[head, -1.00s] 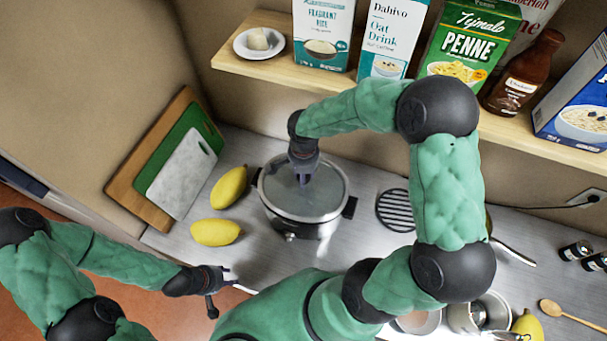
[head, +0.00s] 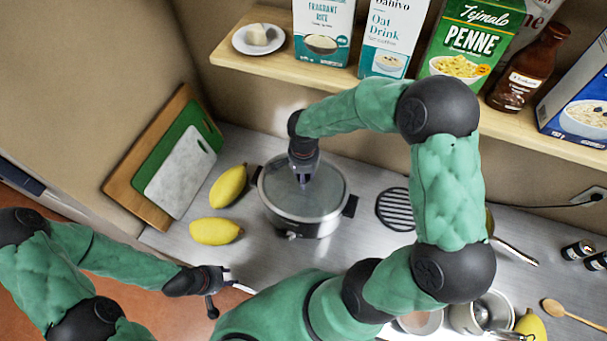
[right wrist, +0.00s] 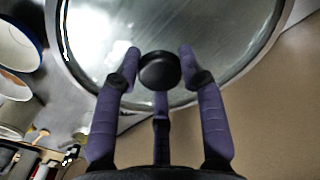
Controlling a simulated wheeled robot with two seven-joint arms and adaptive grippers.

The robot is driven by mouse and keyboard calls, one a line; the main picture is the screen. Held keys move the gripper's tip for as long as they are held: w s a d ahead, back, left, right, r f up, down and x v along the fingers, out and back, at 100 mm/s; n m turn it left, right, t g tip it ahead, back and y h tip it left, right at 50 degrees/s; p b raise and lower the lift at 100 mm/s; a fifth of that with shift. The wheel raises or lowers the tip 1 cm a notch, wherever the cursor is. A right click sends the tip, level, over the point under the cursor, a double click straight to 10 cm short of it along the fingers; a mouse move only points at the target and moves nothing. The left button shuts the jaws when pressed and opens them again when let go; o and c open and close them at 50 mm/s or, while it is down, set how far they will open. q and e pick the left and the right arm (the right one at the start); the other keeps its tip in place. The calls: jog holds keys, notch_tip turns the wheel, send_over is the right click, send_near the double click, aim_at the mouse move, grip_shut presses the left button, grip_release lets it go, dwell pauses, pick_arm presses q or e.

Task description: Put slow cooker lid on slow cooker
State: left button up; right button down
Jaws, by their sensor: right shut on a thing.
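The slow cooker (head: 306,230) stands on the grey counter, a silver pot with black side handles. Its round glass lid (head: 327,181) lies over the top of the pot; in the head view it looks level, and I cannot tell whether its rim is fully seated. My right gripper (head: 304,184) points down at the lid's middle. In the right wrist view its purple fingers (right wrist: 160,75) are closed around the black lid knob (right wrist: 160,71), with the glass lid (right wrist: 180,25) beyond. My left gripper (head: 225,294) is open and empty by the counter's front edge.
Two yellow lemons (head: 229,186) lie left of the cooker, near leaning cutting boards (head: 178,188). A black trivet (head: 397,208) lies right of it. A shelf (head: 280,66) with food packages runs behind. Pots (head: 494,306) stand at the front right.

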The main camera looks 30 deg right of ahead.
jog(key=shift+f, duration=0.1)
jog(key=c, duration=0.7)
grip_release()
jog(key=shift+o, duration=0.2)
